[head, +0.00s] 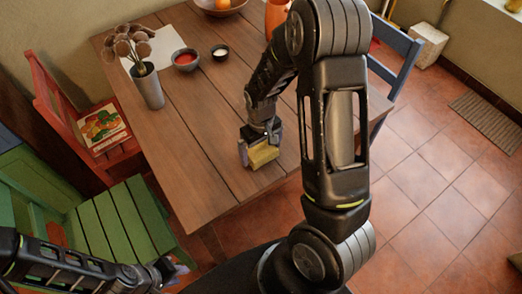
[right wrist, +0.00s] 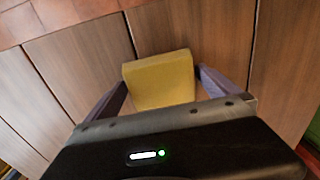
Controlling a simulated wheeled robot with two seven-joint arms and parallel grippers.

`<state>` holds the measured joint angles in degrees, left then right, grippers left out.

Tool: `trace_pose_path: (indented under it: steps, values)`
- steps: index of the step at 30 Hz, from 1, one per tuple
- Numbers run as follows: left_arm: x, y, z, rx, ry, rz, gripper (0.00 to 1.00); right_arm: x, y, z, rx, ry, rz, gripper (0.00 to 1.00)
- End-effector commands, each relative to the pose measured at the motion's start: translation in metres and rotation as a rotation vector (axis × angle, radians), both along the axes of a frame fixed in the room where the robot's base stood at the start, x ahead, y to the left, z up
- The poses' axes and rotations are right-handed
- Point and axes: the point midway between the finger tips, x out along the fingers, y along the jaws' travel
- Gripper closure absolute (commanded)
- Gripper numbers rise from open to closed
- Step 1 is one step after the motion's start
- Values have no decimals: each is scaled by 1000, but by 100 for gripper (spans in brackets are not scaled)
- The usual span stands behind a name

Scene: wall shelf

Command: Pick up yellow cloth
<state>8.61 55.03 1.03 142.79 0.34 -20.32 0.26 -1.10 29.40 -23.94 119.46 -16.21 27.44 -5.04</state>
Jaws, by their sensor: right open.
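The yellow cloth (head: 264,154) is a small folded block on the wooden table, near its front edge. My right gripper (head: 261,146) is down over it. In the right wrist view, the yellow cloth (right wrist: 160,80) lies between the two spread purple-grey fingers of my right gripper (right wrist: 162,92). A gap shows at the left finger; the right finger is close to the cloth, and I cannot tell if it touches. The cloth's near side is hidden by the gripper body. My left gripper (head: 174,270) is low at the bottom left, away from the table; its jaw opening is unclear.

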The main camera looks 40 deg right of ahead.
Motion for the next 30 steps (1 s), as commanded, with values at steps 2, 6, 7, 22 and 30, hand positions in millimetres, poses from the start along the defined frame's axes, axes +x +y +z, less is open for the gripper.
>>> trace_pose_path:
  steps: [2,6,7,22,30]
  values:
    - [0,0,0,0,0,0,72,0,0,0,0,-1,0,0]
    - [0,0,0,0,0,0,72,0,0,0,0,-1,0,0]
    - [0,0,0,0,0,0,72,0,0,0,0,-1,0,0]
    - [0,0,0,0,0,0,72,0,0,0,0,0,0,17]
    - [0,0,0,0,0,0,72,0,0,0,0,0,0,39]
